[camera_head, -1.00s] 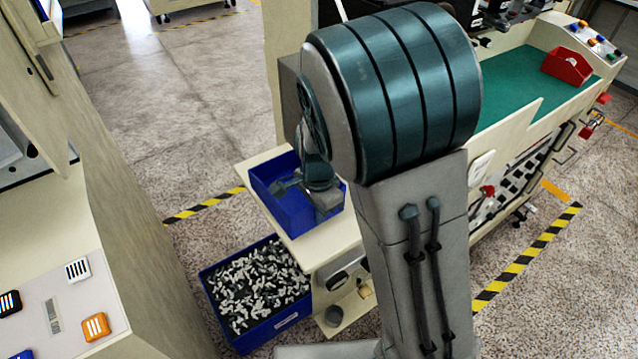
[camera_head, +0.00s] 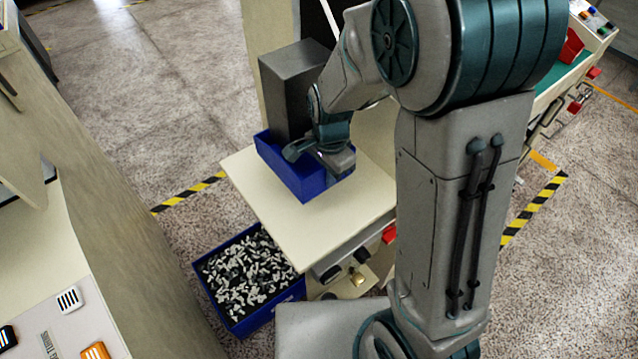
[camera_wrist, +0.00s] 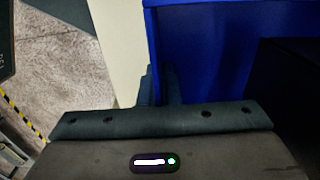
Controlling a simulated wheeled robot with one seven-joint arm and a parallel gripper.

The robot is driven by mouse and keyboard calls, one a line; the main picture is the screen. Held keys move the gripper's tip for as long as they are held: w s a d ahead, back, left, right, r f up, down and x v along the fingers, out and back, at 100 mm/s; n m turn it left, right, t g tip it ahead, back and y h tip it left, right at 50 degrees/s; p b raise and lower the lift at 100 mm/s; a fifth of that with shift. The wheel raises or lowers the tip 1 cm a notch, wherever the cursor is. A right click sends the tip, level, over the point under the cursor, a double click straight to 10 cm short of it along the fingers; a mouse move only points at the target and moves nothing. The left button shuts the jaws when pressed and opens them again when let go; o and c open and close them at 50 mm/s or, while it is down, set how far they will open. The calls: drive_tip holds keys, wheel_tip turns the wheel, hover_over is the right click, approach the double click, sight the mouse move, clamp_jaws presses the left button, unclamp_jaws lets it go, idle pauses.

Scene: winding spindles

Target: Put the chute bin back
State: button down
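The chute bin, a blue open box (camera_head: 302,186), is at the back of the cream shelf (camera_head: 265,205), directly below the grey chute (camera_head: 290,88). The chute's lower end hides part of the bin's opening. I cannot tell if the bin rests on the shelf or hangs just above it. The fingertips are partly hidden.
A second blue bin (camera_head: 290,296), full of small black and white parts, stands on the floor below the shelf. A cream cabinet (camera_head: 130,230) stands at the left. The front of the shelf is bare. A red bin (camera_head: 572,46) shows at the far right.

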drive_tip(key=f, duration=0.3)
drive_tip(key=shift+d+f, duration=0.15)
drive_tip(key=shift+d, duration=0.2)
drive_tip(key=shift+w+f, duration=0.1)
drive_tip(key=shift+f, duration=1.6)
drive_tip(key=shift+f, duration=0.15)
drive_tip(key=c, duration=1.6)
unclamp_jaws()
drive_tip(key=shift+c, duration=0.2)
